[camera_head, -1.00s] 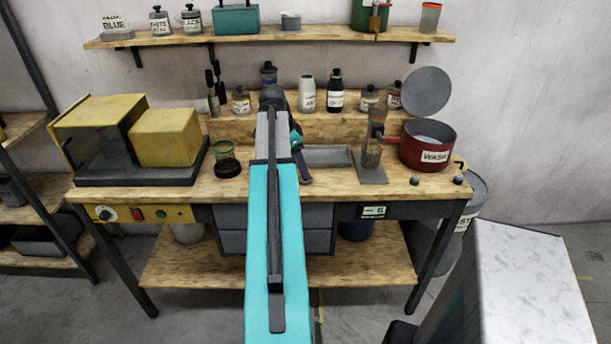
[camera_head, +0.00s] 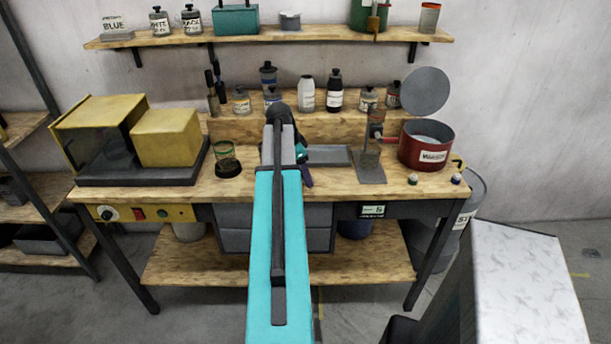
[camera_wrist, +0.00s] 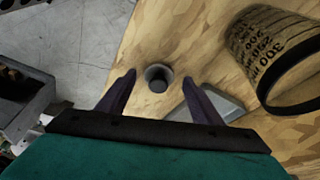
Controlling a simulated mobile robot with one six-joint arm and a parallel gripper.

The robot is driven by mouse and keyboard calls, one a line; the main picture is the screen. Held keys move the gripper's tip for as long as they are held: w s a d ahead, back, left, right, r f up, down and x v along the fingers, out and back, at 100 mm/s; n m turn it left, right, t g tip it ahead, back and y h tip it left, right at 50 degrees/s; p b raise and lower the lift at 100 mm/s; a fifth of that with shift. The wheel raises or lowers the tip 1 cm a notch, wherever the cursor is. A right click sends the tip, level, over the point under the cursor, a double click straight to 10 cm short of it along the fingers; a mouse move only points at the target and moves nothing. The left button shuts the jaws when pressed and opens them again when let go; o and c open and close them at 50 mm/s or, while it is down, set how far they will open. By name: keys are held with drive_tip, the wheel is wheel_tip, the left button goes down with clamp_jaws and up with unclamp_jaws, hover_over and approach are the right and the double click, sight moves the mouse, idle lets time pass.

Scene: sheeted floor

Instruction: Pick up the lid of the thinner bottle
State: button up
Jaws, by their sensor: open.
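My gripper (camera_wrist: 160,77) is open in the wrist view, with its two dark purple fingers apart over the wooden bench. A small round grey piece with a dark centre (camera_wrist: 157,84) shows between the fingertips; I cannot tell whether it is the thinner bottle's lid. No contact with it is clear. In the head view my arm hides most of the gripper, and a purple finger (camera_head: 307,177) shows beside it. Several small bottles stand on the bench's raised back step, including a dark bottle (camera_head: 336,96) and a white bottle (camera_head: 307,97). Their labels are too small to identify the thinner bottle.
A graduated beaker (camera_wrist: 262,45) stands right of the gripper in the wrist view. A grey tray (camera_head: 328,156) lies on the bench. A red wash pot (camera_head: 425,148) with a raised round lid (camera_head: 425,91) stands at right. A yellow machine (camera_head: 165,137) stands at left.

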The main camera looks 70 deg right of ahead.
drive_tip(key=c, duration=1.1)
drive_tip(key=shift+r, duration=0.1)
drive_tip(key=shift+r+b, duration=0.8)
drive_tip(key=shift+r, duration=0.8)
drive_tip(key=a+r+b, duration=0.1)
drive_tip(key=a+b, duration=0.2)
drive_tip(key=a, duration=1.3)
drive_tip(key=shift+s+r+b, duration=0.2)
drive_tip(key=shift+r+b, duration=0.1)
